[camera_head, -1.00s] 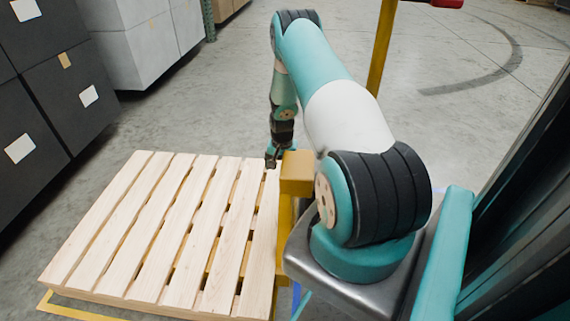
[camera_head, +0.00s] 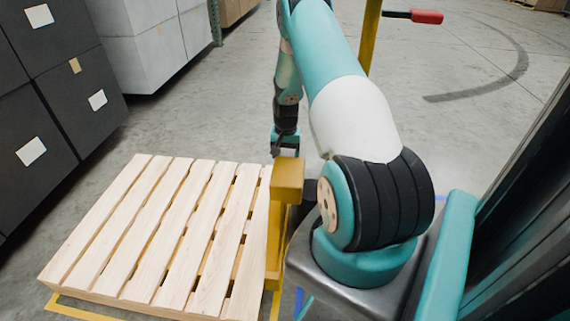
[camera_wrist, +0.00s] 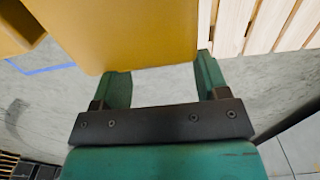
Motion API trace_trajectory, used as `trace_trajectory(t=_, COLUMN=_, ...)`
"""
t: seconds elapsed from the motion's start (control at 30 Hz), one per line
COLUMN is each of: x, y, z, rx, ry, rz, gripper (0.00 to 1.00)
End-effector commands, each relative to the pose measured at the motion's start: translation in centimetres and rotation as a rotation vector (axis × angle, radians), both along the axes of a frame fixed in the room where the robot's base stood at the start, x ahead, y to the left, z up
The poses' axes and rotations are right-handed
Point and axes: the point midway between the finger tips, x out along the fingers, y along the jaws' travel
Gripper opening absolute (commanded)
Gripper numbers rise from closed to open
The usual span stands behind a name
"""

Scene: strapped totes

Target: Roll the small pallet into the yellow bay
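The small pallet (camera_head: 165,235) is a pale slatted wooden deck at the lower left of the head view. A yellow floor line (camera_head: 75,312) shows along its near left corner. A yellow block on a frame (camera_head: 287,178) stands at the pallet's right edge. My gripper (camera_head: 286,148) is just beyond the block, near the pallet's far right corner. In the wrist view, my gripper (camera_wrist: 161,72) has its green fingers wide apart, with bare floor between them. The yellow block (camera_wrist: 125,30) is at the fingertips; I cannot tell whether they touch. Pallet slats (camera_wrist: 265,22) show at upper right.
Stacked dark boxes (camera_head: 62,100) with white labels and pale grey boxes (camera_head: 155,45) stand along the left. A yellow post (camera_head: 370,40) with a red-ended handle (camera_head: 427,17) rises behind my arm. Open concrete floor lies beyond, at the upper right.

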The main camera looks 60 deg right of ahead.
Motion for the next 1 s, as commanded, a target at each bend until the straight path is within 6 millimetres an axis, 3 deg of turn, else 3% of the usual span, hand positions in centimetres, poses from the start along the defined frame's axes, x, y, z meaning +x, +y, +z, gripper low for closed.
trace_trajectory(t=0.03, x=0.1, y=0.0, z=1.9, rx=-0.002, ry=-0.003, rz=0.001, gripper=0.68)
trace_trajectory(t=0.2, x=0.2, y=0.2, z=5.7, rx=-0.001, ry=-0.003, rz=0.004, gripper=0.68)
trace_trajectory(t=0.4, x=0.2, y=0.3, z=8.3, rx=0.001, ry=-0.002, rz=0.006, gripper=0.68)
trace_trajectory(t=1.0, x=0.2, y=0.3, z=8.9, rx=0.002, ry=-0.001, rz=0.005, gripper=0.68)
